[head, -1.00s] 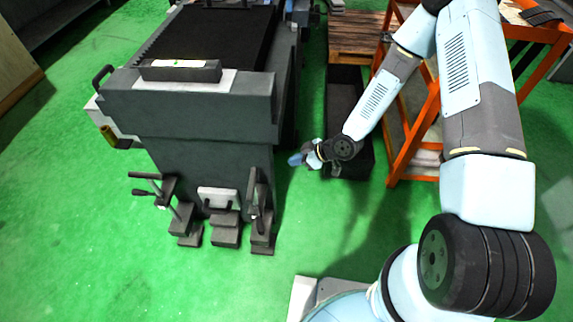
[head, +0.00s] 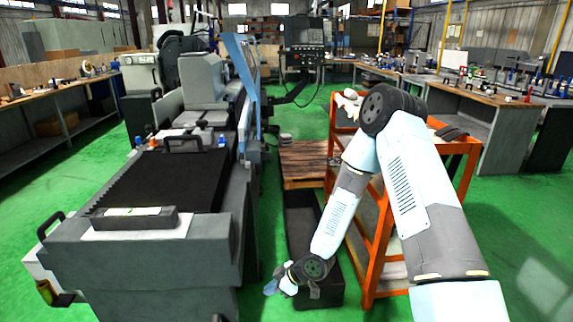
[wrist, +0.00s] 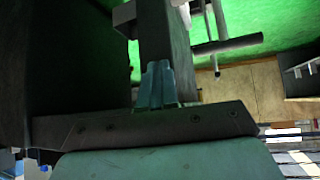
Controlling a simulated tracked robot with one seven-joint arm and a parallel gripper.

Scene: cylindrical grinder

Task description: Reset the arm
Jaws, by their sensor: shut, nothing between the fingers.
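Part of the dark machine body (wrist: 60,60) fills the left of that view, with green floor beyond.
Workbenches (head: 500,110) line the back right.

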